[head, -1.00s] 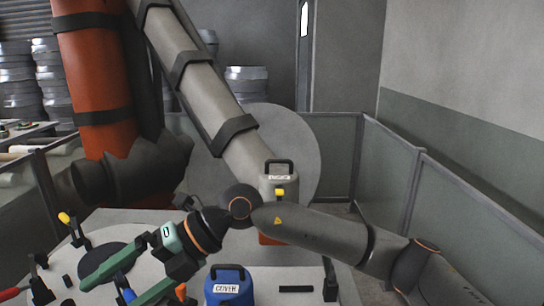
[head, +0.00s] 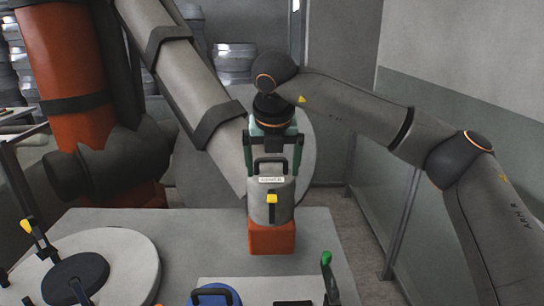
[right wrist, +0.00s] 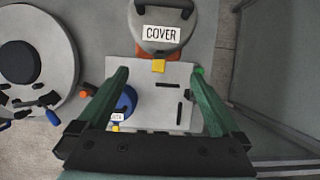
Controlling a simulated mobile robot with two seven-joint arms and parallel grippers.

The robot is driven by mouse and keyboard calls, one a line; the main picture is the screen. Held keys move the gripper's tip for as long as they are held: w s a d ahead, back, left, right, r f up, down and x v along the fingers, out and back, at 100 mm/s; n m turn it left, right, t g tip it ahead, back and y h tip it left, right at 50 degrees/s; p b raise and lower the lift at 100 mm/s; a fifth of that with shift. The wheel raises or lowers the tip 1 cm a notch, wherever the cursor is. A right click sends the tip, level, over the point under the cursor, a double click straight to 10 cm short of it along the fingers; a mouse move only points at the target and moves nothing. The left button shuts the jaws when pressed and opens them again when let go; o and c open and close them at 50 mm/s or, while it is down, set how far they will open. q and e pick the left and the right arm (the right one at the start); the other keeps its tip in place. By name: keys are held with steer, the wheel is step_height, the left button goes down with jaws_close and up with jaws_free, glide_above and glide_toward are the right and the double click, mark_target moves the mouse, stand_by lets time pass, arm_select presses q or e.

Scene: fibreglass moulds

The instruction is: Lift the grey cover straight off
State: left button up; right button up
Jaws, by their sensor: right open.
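The grey cover (head: 262,205) stands upright on an orange base (head: 271,238), with a dark handle (head: 270,162) on top and a yellow piece (head: 272,199) on its front. In the right wrist view the grey cover (right wrist: 160,45) is at the top, past the fingertips, with a label reading COVER. My right gripper (head: 273,168) is open and empty, its green fingers pointing down to either side of the handle in the head view. No contact with the handle shows. My left gripper is not in view.
A blue lidded item (right wrist: 125,102) stands on a pale board (right wrist: 165,80) in front of the cover. A green-tipped upright piece (head: 327,270) is on the right. A round plate with a dark disc (head: 75,278) is at left. A panel fence runs along the right.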

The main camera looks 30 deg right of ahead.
mark_target(272, 185)
steer(key=p+x, duration=0.2)
steer(key=x, duration=0.8)
steer(key=shift+f, duration=0.3)
jaws_close()
steer(key=shift+r, duration=1.45)
steer(key=shift+w+d+r, duration=0.1)
steer(key=shift+w+r, duration=0.05)
steer(key=shift+r, duration=0.3)
step_height(272, 185, up, 8)
steer(key=shift+p, duration=0.35)
steer(key=shift+r, duration=0.2)
